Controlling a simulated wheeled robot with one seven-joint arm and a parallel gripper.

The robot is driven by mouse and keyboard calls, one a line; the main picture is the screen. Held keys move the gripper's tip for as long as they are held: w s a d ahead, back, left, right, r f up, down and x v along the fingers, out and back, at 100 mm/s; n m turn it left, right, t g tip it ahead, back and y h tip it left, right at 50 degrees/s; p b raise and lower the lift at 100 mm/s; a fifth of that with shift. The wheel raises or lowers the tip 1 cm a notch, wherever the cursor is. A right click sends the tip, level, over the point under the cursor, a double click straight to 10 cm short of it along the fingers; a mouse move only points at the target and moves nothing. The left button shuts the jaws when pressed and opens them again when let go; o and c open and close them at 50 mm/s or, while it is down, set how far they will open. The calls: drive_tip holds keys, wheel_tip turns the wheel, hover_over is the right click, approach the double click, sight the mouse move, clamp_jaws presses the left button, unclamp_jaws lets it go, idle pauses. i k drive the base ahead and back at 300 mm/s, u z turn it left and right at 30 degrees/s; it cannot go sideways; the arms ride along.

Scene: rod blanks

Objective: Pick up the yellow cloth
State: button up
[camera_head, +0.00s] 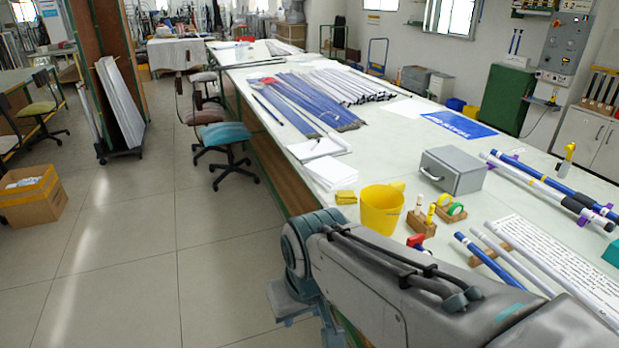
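A small folded yellow cloth (346,197) lies on the long white table near its left edge, just left of a yellow bucket (381,210). Another small yellow piece (398,186) shows at the back of the bucket's rim; I cannot tell if it is cloth or part of the bucket. My grey arm crosses the lower right, in front of the table and the bucket's base. It bends down at the table's left edge.
White paper (330,174) lies behind the cloth. A grey metal box (452,170), tape rolls in a wooden holder (450,208) and several blue and white rods (490,262) lie to the right. Office chairs (226,145) stand left of the table.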

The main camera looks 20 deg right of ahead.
sight(343, 197)
drive_tip(key=i, duration=3.3)
drive_tip(key=z, duration=4.7)
